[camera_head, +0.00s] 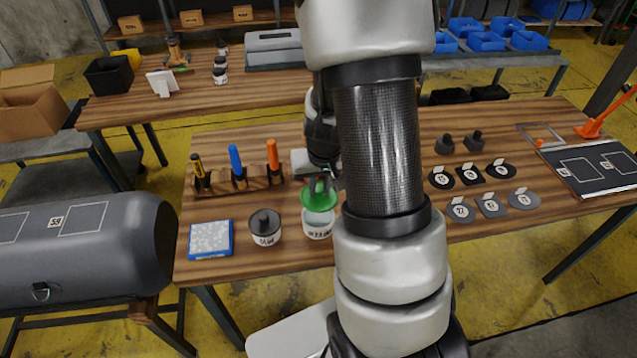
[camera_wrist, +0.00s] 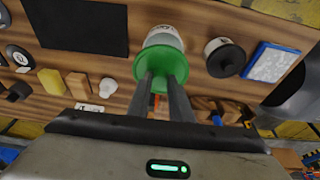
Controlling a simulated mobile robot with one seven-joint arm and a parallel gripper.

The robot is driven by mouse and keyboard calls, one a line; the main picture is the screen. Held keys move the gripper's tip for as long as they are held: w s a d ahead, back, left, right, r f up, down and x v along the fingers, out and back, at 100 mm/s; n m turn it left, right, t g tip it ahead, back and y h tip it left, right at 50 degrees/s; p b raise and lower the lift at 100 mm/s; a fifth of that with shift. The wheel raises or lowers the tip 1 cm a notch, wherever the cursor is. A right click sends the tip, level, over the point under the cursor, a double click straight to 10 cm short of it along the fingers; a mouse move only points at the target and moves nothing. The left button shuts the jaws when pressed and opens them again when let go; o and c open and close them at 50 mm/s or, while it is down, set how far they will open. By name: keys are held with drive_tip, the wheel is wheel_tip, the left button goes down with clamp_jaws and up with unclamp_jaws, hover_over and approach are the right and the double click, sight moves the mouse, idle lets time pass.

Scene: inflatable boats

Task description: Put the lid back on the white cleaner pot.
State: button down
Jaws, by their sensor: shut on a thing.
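The green lid (camera_head: 314,203) is in my gripper (camera_head: 322,184), just above the white cleaner pot (camera_head: 318,232) near the front edge of the table. It appears tilted and overlaps the back of the pot's mouth. The front of the mouth shows uncovered. In the wrist view, the two fingers of my gripper (camera_wrist: 165,84) are shut on the lid (camera_wrist: 160,59), with the pot (camera_wrist: 163,37) partly hidden beyond it. I cannot tell whether lid and pot touch. My arm hides part of the table right of the pot.
A similar pot with a dark lid (camera_head: 265,224) stands close on the left. A blue-edged sponge-like block (camera_head: 210,239) lies farther left. A wooden rack (camera_head: 213,185) with coloured-handled tools stands behind. Numbered dark patches (camera_head: 491,206) lie to the right.

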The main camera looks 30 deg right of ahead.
sight(319, 200)
drive_tip(key=shift+a, duration=0.15)
wheel_tip(319, 200, down, 5)
drive_tip(key=b, duration=0.4)
drive_tip(key=shift+f+b, duration=0.7)
drive_tip(key=shift+b, duration=0.1)
drive_tip(key=shift+f+b, duration=0.15)
drive_tip(key=shift+b, duration=0.45)
idle(1.6)
idle(0.4)
drive_tip(key=c, duration=1.5)
unclamp_jaws()
drive_tip(key=shift+o, duration=0.3)
drive_tip(key=o, duration=0.4)
